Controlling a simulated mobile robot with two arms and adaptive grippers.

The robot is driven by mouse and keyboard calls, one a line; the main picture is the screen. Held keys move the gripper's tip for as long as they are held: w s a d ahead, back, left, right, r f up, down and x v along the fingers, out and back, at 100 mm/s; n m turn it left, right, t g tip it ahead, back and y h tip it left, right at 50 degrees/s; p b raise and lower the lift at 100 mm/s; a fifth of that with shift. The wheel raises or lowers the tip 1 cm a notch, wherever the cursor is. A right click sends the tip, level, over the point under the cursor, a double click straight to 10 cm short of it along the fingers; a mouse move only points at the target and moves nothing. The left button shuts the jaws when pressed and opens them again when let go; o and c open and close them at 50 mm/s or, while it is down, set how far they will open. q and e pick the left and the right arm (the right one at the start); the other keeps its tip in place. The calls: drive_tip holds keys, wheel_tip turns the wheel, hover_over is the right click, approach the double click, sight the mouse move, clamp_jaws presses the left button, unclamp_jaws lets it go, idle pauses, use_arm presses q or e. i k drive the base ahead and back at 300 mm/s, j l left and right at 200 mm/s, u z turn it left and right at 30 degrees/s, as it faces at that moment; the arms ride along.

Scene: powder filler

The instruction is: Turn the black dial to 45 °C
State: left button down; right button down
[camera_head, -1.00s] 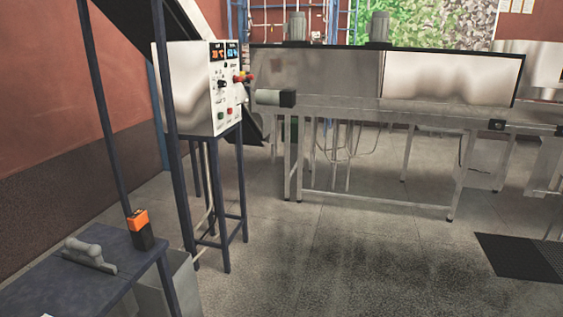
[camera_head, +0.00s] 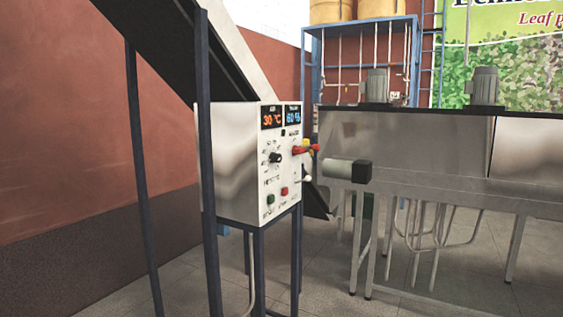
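The black dial (camera_head: 275,158) sits on the front panel of a white control box (camera_head: 234,160), left of the middle of the head view. Small scale marks surround it, too small to read. An orange display (camera_head: 272,118) above it reads 30 °C. A blue display (camera_head: 293,115) beside that reads about 60. A green button (camera_head: 270,199) and a red button (camera_head: 284,191) are below the dial. Neither of my grippers shows in the head view.
The box stands on a dark metal frame (camera_head: 213,250), with a post close in front of its left side. A grey motor (camera_head: 347,171) juts out to its right, beside a long steel machine (camera_head: 407,150). Red and yellow knobs (camera_head: 306,148) stick out from the panel's right edge. Floor shows below.

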sight(273, 157)
drive_tip(key=i+l+u, duration=0.1)
drive_tip(key=i+l, duration=0.65)
